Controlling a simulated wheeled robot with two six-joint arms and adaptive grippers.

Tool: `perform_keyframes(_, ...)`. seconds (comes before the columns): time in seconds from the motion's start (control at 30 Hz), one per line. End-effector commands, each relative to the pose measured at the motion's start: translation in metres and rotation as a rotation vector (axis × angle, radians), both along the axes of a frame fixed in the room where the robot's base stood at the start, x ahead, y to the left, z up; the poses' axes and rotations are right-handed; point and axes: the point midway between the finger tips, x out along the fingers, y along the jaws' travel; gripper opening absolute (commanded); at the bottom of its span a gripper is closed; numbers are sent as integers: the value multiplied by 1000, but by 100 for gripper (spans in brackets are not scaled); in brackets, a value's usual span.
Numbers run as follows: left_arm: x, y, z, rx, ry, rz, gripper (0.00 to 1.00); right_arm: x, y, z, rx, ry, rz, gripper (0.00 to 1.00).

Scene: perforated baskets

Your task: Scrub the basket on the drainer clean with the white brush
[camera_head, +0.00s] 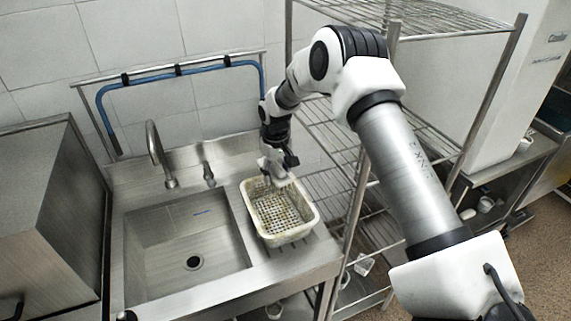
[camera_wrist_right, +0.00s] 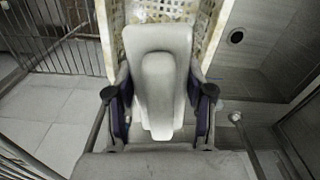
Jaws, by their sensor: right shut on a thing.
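The basket (camera_head: 283,237) is white and perforated, with yellowish brown stains. It sits on the drainer (camera_head: 245,195) to the right of the sink. My right gripper (camera_head: 276,178) is over the basket's far end, shut on the white brush (camera_head: 283,180). The brush also shows in the right wrist view (camera_wrist_right: 160,85), between the two dark fingers of my right gripper (camera_wrist_right: 160,110). The stained basket (camera_wrist_right: 215,20) lies beyond it there. The bristles are hidden, so I cannot tell whether they touch the basket. My left gripper is not in view.
The sink (camera_head: 130,250) with its faucet (camera_head: 155,155) is left of the drainer. A wire shelf rack (camera_head: 345,150) stands close on the right, behind my right arm. A blue hose (camera_head: 180,72) hangs along the wall. A steel cabinet (camera_head: 45,210) stands far left.

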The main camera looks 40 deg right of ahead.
Motion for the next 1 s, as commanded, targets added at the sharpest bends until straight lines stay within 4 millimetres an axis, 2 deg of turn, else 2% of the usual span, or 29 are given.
perform_keyframes(0.07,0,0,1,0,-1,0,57,-2,0,-3,0,2,0,18)
perform_keyframes(0.27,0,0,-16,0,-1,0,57,-2,0,-23,1,1,-1,18)
perform_keyframes(0.57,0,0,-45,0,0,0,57,-1,0,-60,2,0,-1,18)
perform_keyframes(1.0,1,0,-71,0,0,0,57,-1,0,-111,1,1,-1,18)
